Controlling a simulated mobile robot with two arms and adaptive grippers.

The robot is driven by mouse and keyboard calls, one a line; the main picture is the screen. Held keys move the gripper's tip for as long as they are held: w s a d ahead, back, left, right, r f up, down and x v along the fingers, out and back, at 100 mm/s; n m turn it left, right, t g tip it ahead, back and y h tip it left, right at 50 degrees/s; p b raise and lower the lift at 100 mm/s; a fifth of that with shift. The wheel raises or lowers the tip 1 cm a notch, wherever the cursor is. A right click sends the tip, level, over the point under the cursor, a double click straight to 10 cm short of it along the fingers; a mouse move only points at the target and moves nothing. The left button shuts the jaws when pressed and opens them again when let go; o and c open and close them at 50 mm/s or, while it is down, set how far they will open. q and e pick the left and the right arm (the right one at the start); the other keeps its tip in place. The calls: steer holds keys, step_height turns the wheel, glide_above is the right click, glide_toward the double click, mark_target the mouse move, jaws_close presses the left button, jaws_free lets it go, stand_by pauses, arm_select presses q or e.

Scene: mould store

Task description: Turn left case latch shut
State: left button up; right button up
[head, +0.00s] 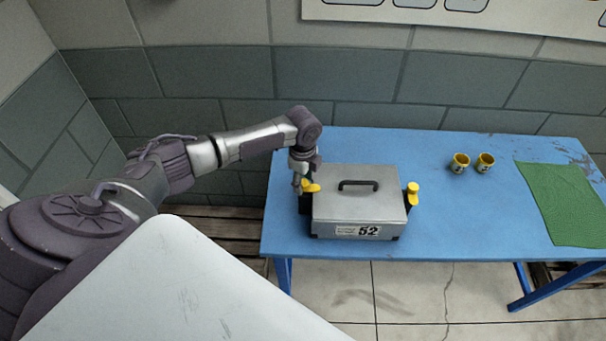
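A grey metal case (358,208) with a black top handle and a label reading 52 stands on the blue table. Its yellow left latch (311,187) is at the case's left side, and a yellow right latch (412,191) is at its right side. My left gripper (298,187) points down at the case's left side, right by the left latch. It partly hides that latch's mount. The fingers are small and dark here, so I cannot tell whether they touch or grip the latch. My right gripper is not in view.
The blue table (470,222) has free room right of the case. A green mat (565,204) lies at the right end. A block wall is behind.

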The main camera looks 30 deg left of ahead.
mark_target(303, 183)
arm_select(q)
steer(key=shift+r, duration=0.1)
step_height(303, 183, up, 12)
steer(key=shift+s, duration=0.15)
stand_by(0.5)
steer(key=shift+f, duration=0.2)
